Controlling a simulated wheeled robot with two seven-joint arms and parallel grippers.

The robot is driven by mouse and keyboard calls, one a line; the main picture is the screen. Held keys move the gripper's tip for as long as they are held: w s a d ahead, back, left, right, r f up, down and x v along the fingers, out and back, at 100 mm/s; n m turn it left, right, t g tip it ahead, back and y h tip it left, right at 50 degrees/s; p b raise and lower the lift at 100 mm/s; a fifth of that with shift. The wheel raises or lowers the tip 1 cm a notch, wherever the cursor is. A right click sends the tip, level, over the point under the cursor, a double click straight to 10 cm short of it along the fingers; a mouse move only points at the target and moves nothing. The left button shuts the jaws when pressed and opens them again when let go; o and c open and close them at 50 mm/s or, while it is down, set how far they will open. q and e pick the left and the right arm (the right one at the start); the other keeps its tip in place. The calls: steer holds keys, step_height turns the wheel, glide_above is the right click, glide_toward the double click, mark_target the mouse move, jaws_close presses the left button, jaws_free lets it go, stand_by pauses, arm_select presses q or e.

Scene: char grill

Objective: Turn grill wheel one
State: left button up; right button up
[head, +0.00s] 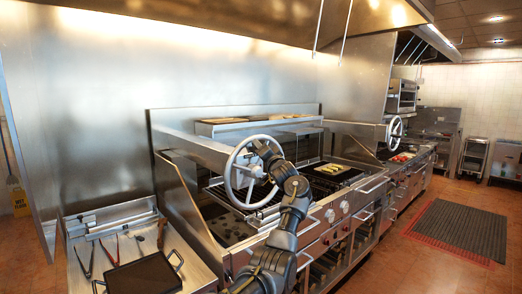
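The near grill wheel (248,170) is a white, spoked hand wheel standing upright at the front of the near char grill. A second, smaller white wheel (394,132) is farther back on the right, at another grill. My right gripper is not in view.
The near grill has a grate and a raised shelf (255,121). A small tray of food (332,169) sits on the grate's right. Front knobs (330,215) and handles stick out. Tongs (109,250) and a black pan (145,275) lie on the left counter. A floor mat (455,230) lies at right.

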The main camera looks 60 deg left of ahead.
arm_select(q)
steer(key=shift+w+d+f, duration=0.1)
steer(key=d, duration=0.2)
steer(key=d+p, duration=0.1)
steer(key=shift+s+d, duration=0.35)
steer(key=shift+s, duration=0.05)
steer(key=s+d, duration=0.2)
steer(key=d, duration=0.6)
steer(key=shift+s+f, duration=0.15)
steer(key=shift+s, duration=0.15)
stand_by(0.5)
steer(key=b+v, duration=0.5)
steer(key=v, duration=0.5)
steer(key=shift+d+f, duration=0.2)
steer(key=shift+d, duration=0.1)
